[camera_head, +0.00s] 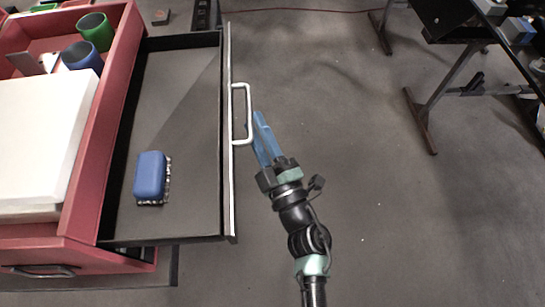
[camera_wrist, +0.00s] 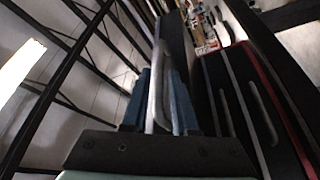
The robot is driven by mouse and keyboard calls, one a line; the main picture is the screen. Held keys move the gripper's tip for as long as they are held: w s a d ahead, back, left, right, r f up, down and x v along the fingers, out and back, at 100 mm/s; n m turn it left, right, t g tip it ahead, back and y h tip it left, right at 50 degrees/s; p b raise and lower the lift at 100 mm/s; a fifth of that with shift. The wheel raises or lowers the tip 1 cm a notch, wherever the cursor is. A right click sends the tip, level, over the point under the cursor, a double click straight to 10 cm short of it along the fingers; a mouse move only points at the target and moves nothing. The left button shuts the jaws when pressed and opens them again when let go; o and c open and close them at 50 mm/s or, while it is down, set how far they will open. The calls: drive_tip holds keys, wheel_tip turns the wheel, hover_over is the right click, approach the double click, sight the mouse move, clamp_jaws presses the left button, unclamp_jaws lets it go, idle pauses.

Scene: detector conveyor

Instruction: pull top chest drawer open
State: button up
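The top drawer (camera_head: 183,95) of the red chest (camera_head: 117,110) is pulled well out to the right. Its pale bar handle (camera_head: 241,143) is on the drawer's front. My gripper (camera_head: 257,122) is at this handle, with its blue fingers angled toward it. In the wrist view, the pale handle (camera_wrist: 157,95) runs between the two blue fingers of my gripper (camera_wrist: 160,95), which look closed around it. The exact contact at the fingertips is partly hidden.
A blue box-like item (camera_head: 150,177) lies inside the drawer. A green cup (camera_head: 96,31), a blue cup (camera_head: 82,57) and a white block (camera_head: 40,140) are on the chest. The floor to the right is clear up to a dark table (camera_head: 455,18) with metal legs.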

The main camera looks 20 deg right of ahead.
drive_tip(key=b+v, duration=0.2)
drive_tip(key=v, duration=0.6)
drive_tip(key=shift+s, duration=0.35)
